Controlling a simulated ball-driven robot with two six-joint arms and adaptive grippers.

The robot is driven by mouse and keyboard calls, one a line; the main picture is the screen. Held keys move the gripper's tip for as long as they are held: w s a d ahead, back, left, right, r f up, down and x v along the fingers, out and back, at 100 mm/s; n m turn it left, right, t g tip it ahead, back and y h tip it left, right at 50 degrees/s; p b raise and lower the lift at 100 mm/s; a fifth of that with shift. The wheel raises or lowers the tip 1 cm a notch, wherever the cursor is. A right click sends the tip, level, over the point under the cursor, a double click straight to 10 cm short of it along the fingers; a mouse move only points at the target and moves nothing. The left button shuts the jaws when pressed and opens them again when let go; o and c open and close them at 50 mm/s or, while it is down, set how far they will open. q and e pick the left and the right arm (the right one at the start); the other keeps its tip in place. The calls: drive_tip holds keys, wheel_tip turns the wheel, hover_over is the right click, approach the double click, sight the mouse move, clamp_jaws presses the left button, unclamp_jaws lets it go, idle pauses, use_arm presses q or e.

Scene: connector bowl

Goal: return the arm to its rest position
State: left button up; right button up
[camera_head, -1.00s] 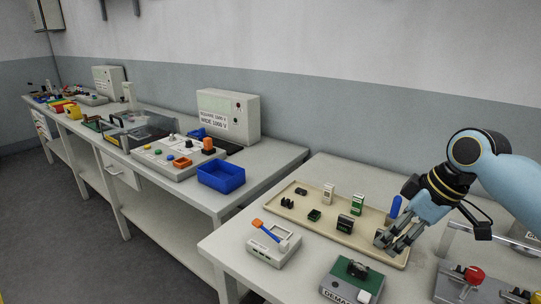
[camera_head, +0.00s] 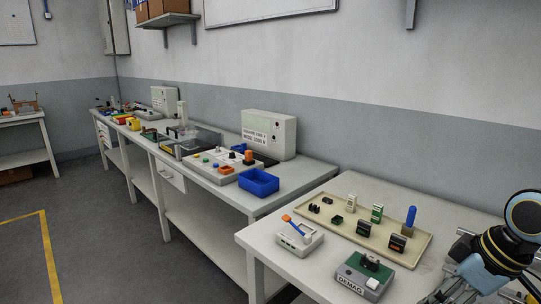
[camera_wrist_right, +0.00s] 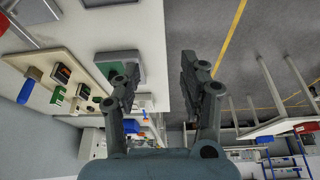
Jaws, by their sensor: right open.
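My right arm comes in at the lower right of the head view, with its gripper (camera_head: 455,292) low at the right end of the near table. In the right wrist view the right gripper (camera_wrist_right: 158,85) has its two fingers spread wide with nothing between them. It is apart from the tray and its connectors. My left gripper does not show in either view.
A beige tray (camera_head: 404,255) with several connectors and a blue-handled tool (camera_head: 410,217) lies on the near table (camera_head: 275,222). A lever box (camera_head: 299,236) and a DEMAG box (camera_head: 364,275) stand in front. A blue bin (camera_head: 258,182) sits on the farther bench. Floor at left is clear.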

drive_tip(key=s+a+r+m+h, duration=0.1)
drive_tip(key=s+a+m+h, duration=0.15)
drive_tip(key=s, duration=0.65)
drive_tip(key=s+a+r+m+h, duration=0.15)
drive_tip(key=s+m, duration=0.25)
drive_tip(key=s, duration=0.6)
wheel_tip(320, 180, down, 37)
drive_tip(key=s+d+g+b, duration=0.1)
drive_tip(key=s+d+b, duration=0.15)
drive_tip(key=b, duration=0.65)
use_arm(q)
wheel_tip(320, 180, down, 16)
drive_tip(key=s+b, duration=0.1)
drive_tip(key=b, duration=0.6)
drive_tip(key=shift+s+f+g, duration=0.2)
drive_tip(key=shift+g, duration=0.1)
use_arm(e)
drive_tip(key=s+f+g, duration=0.1)
drive_tip(key=s+f, duration=1.7)
drive_tip(key=f, duration=0.4)
drive_tip(key=shift+d+f+m+y, duration=0.15)
drive_tip(key=shift+f+m+y, duration=0.05)
drive_tip(key=shift+m+y, duration=0.15)
drive_tip(key=shift+s+g, duration=0.1)
drive_tip(key=shift+g, duration=0.2)
